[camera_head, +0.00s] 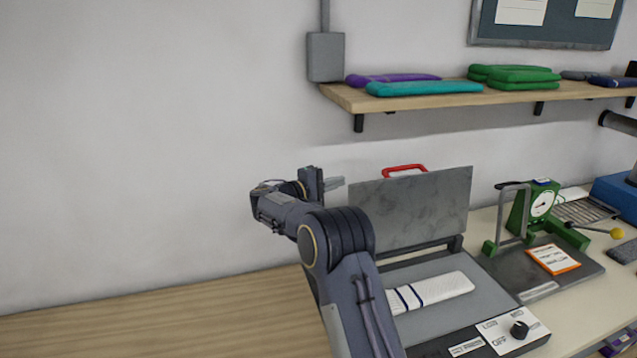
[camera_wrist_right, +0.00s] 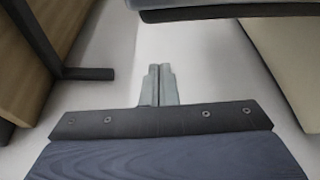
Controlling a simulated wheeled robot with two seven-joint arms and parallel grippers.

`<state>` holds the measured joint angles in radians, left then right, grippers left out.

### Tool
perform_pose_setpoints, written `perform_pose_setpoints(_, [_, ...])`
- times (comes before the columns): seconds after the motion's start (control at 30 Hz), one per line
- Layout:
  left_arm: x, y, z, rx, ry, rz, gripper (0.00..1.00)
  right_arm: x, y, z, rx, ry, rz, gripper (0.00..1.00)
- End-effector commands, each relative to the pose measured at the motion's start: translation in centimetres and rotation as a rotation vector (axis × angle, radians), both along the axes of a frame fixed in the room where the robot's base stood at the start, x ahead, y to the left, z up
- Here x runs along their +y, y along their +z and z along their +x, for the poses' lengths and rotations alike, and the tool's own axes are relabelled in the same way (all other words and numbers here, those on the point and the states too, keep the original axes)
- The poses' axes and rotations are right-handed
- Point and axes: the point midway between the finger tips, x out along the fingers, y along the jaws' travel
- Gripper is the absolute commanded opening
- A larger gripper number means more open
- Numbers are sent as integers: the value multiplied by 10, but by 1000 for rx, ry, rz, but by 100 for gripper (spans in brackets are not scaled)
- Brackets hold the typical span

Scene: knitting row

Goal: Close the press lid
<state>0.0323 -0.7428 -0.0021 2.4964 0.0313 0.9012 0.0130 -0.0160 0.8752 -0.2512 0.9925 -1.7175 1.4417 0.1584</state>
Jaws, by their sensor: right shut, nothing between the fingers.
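The press lid (camera_head: 428,207) stands open, nearly upright, at the back of the press, with a red handle (camera_head: 404,168) at its top edge. The press bed (camera_head: 415,313) is grey, and a white knitted piece with dark stripes (camera_head: 440,289) lies on it. My right gripper (camera_head: 334,183) is just left of the lid's upper left corner, shut and empty, in the head view. Its closed fingers also show in the wrist view (camera_wrist_right: 158,85), with the pale wall behind them. Part of the bed is hidden behind my right arm. My left gripper is not in view.
A control panel with a black knob (camera_head: 519,329) is at the press's front right. A green device with a dial (camera_head: 541,205) stands to the right. A shelf (camera_head: 365,98) with folded knits hangs above. The wooden table (camera_head: 150,315) on the left is clear.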

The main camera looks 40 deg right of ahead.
Motion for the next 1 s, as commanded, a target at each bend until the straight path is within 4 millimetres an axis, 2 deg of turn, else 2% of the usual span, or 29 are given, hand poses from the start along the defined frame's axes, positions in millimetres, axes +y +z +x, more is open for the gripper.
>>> perform_pose_setpoints(0.1, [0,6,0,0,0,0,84,7,6,-17,1,2,1,0])
perform_pose_setpoints(0.33, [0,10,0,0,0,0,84,13,8,-35,-1,1,0,0])
perform_pose_setpoints(0.77, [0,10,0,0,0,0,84,14,7,-37,-1,1,0,0])
perform_pose_setpoints(1.0, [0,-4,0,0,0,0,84,14,6,-35,-40,2,-13,0])
